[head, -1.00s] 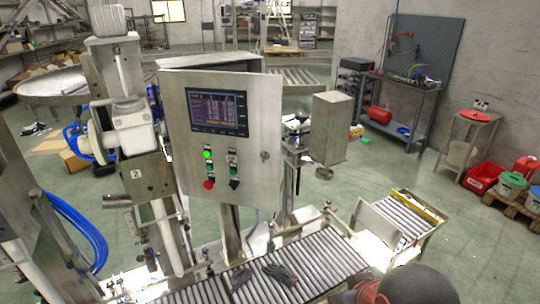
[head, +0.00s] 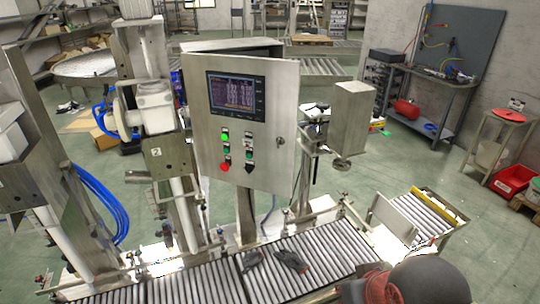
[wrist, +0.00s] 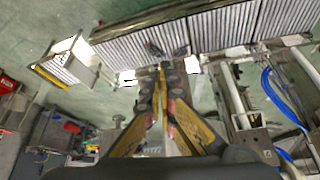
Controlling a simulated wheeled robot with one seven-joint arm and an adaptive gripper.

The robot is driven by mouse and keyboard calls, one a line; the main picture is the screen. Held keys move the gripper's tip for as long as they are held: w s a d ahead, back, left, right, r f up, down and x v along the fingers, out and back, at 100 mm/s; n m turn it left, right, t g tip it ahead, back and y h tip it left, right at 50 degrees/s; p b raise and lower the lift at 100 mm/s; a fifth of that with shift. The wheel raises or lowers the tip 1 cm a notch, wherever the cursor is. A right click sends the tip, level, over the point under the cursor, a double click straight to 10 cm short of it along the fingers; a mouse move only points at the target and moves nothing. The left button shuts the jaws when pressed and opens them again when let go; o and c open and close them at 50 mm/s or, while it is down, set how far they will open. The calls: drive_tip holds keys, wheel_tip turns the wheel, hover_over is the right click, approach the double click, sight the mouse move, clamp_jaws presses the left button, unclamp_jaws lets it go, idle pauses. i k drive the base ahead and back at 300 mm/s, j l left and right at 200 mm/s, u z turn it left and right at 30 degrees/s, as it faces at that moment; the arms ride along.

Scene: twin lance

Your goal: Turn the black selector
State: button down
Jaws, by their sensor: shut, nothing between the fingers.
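The black selector (head: 249,168) is a small dark knob at the lower right of the control panel (head: 268,95), below a green button and to the right of a red one. The panel is a grey metal box door with a lit screen (head: 237,95). In the wrist view my gripper (wrist: 163,68) has its yellow fingers shut together at the tips, with nothing between them. It is apart from the selector, which I cannot make out in the wrist view. In the head view only a dark rounded part of my arm shows at the bottom right; the fingers are not visible there.
A roller conveyor (head: 205,283) runs below the panel, with dark gloves (head: 290,262) on it. A metal box on a post (head: 352,118) stands right of the panel. A short roller section (head: 425,215) lies to the right. Green floor is open behind it.

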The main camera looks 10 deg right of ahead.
sight(249, 170)
drive_tip(key=i+j+z, duration=0.2)
drive_tip(key=j, duration=0.2)
drive_tip(key=j+z, duration=0.2)
drive_tip(key=j, duration=0.15)
drive_tip(key=i+j+z, duration=0.1)
drive_tip(key=j+z, duration=0.15)
drive_tip(key=j, duration=0.15)
